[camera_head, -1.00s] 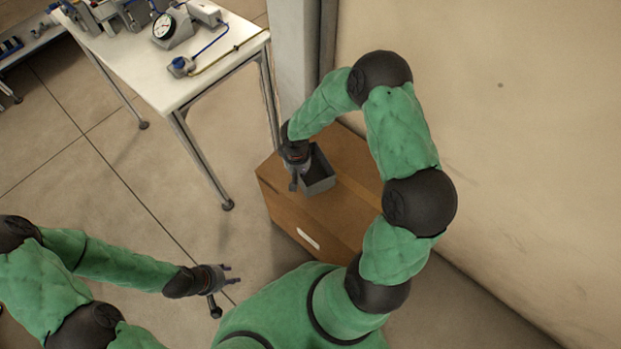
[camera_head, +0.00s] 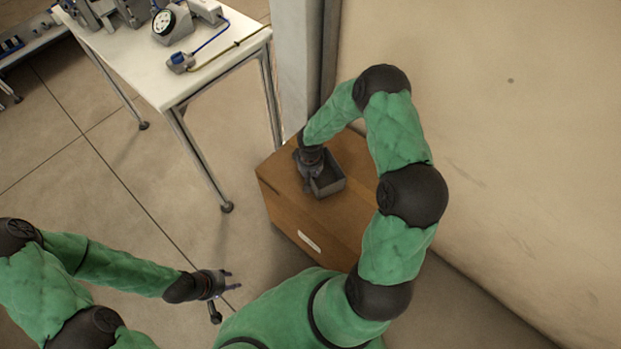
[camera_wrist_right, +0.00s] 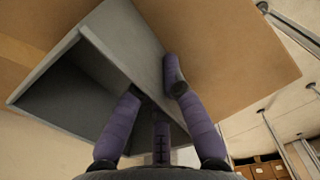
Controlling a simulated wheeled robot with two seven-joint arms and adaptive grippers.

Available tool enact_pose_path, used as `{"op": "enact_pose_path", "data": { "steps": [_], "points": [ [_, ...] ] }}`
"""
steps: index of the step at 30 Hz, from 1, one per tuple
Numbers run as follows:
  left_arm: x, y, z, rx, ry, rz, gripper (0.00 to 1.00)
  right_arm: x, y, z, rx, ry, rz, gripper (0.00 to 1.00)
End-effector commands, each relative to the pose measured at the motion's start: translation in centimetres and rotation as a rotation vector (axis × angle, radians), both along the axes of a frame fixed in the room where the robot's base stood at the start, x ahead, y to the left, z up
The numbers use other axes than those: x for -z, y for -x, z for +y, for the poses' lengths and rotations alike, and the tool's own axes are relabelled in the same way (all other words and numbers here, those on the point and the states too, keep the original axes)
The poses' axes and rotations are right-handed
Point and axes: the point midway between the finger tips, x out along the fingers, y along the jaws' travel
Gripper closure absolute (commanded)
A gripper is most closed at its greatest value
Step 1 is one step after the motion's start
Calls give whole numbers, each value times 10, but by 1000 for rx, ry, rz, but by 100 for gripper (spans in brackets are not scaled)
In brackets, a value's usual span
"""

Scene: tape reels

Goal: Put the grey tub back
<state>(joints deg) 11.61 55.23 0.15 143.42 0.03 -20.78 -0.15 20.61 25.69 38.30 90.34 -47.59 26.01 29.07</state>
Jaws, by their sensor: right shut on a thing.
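The grey tub (camera_head: 331,184) is a small open-topped box at the top of the brown cardboard box (camera_head: 290,205); I cannot tell whether it rests there or is held just above. My right gripper (camera_head: 310,182) is at the tub's left side, shut on its wall. In the right wrist view the gripper's purple fingers (camera_wrist_right: 152,84) straddle the wall of the tub (camera_wrist_right: 125,38), whose dark hollow shows at left. My left gripper (camera_head: 234,280) is open and empty over the floor at the lower left.
A white table (camera_head: 150,65) with a dial gauge (camera_head: 164,22) and a blue-cabled device (camera_head: 180,62) stands at the upper left. A grey post (camera_head: 299,70) and a beige wall (camera_head: 480,140) bound the cardboard box behind and to the right. The floor between table and box is clear.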

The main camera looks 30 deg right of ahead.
Motion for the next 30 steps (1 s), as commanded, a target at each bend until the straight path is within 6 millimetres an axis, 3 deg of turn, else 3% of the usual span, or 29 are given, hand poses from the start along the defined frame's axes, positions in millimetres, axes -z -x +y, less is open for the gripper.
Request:
{"op": "enact_pose_path", "data": {
  "steps": [7,9,10,23,30],
  "points": [
    [4,0,0,0,0,-1,60,4,0,0,-1,0,0,100],
    [3,0,0,0,0,0,60,3,0,0,-1,0,1,73],
    [3,0,0,0,0,0,60,3,0,0,-1,0,0,66],
    [-1,0,0,0,0,0,60,-1,0,0,-1,0,1,66],
    [-21,0,0,0,0,0,60,-42,0,0,0,1,-2,66]
  ]
}}
